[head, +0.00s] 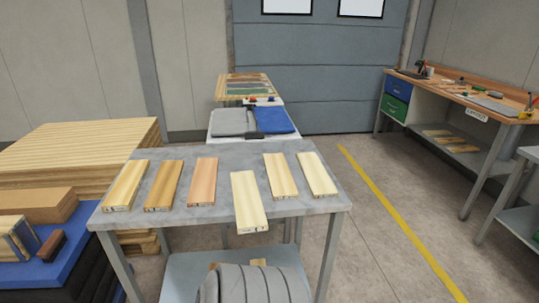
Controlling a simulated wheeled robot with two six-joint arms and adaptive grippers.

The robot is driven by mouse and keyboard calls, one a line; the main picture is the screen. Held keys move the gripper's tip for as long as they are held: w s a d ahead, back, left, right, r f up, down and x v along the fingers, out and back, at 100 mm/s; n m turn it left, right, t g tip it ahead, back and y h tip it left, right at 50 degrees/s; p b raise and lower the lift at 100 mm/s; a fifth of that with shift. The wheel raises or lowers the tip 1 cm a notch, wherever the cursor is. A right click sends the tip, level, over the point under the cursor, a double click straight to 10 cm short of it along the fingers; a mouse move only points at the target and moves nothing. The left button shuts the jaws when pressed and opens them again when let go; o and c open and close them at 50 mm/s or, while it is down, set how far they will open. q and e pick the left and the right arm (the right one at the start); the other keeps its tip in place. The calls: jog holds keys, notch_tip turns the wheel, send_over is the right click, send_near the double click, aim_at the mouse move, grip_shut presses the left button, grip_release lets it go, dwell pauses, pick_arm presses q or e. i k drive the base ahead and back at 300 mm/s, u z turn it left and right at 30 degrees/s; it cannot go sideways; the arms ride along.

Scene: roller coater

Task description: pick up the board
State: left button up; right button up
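Several boards lie on a grey table (225,170) in the head view. On the left are a pale yellow board (126,185), a darker tan board (164,186) and a reddish board (203,182). On the right are two pale boards, one (280,176) beside the other (316,174). Between the two groups, a pale board (249,202) lies closer to me, its near end reaching past the table's front edge. The boards lie flat and apart from each other. Neither of my grippers is in view, and no board is held.
Behind the table, a stand carries grey and blue cloths (272,121). Stacked planks (70,150) and a blue-topped stack (75,250) stand at left. A workbench (460,90) is at right. Floor (370,250) right of the table is clear, with a yellow line.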

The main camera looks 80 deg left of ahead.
aim_at(250, 213)
jog(key=u, duration=0.05)
jog(key=i, duration=1.5)
jog(key=u, duration=1.85)
